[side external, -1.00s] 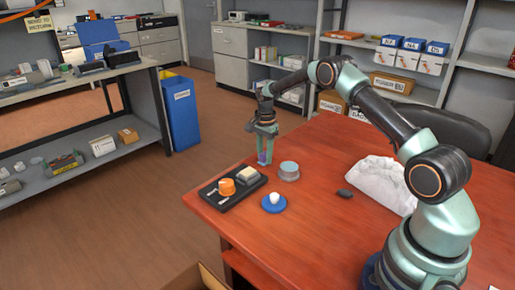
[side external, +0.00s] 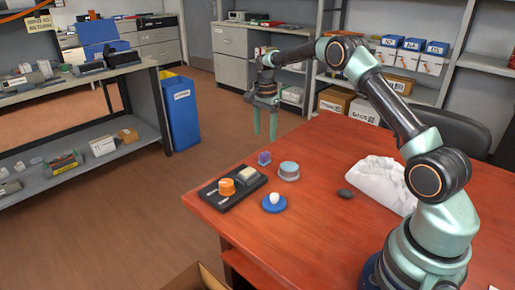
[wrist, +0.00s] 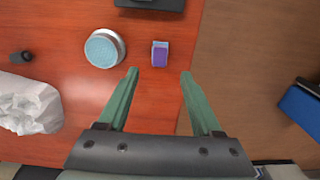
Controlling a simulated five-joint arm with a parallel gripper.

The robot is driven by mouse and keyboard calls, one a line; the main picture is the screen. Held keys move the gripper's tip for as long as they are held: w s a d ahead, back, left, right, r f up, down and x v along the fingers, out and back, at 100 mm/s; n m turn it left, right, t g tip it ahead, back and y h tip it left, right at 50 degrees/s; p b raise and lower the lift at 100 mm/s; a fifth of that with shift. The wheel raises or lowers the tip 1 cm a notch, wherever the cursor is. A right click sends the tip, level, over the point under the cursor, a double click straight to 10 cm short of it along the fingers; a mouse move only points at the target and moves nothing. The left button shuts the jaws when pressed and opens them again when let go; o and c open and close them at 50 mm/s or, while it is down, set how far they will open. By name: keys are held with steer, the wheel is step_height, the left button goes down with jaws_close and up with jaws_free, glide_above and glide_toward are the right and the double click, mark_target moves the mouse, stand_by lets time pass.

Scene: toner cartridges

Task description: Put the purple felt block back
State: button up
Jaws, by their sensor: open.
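The purple felt block (side external: 264,158) sits on the red table near its far edge, just beyond the black tray (side external: 212,198) and apart from it. It also shows in the wrist view (wrist: 160,56), with a purple face and a paler end. My gripper (side external: 265,135) is open and empty, raised above the block with its fingers pointing down. In the wrist view, the spread green fingertips (wrist: 159,73) are on either side below the block in the picture, not touching it. The tray holds an orange piece (side external: 227,187) and a pale block (side external: 247,175).
A round grey tin (side external: 289,171) with a pale blue top stands beside the block. A blue disc (side external: 274,205) with a white knob, a dark stone-like lump (side external: 345,193) and a crumpled white bag (side external: 382,184) are nearer. The table's far edge is close to the block.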

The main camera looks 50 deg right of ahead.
steer(key=s+a+r+n+t, duration=0.1)
steer(key=s+a+r+n, duration=0.35)
steer(key=r, duration=0.35)
steer(key=s+a+r+n+t, duration=0.2)
steer(key=s+a+r+n, duration=0.3)
steer(key=r, duration=0.4)
steer(key=s+a+f+n+t, duration=0.1)
steer(key=s+a+n, duration=0.3)
steer(key=s, duration=0.3)
steer(key=s+a+f+n+t, duration=0.1)
steer(key=s+a+n, duration=0.3)
steer(key=s, duration=0.3)
steer(key=shift+s+a+t, duration=0.15)
steer(key=shift+s+t, duration=0.1)
steer(key=shift+t, duration=0.05)
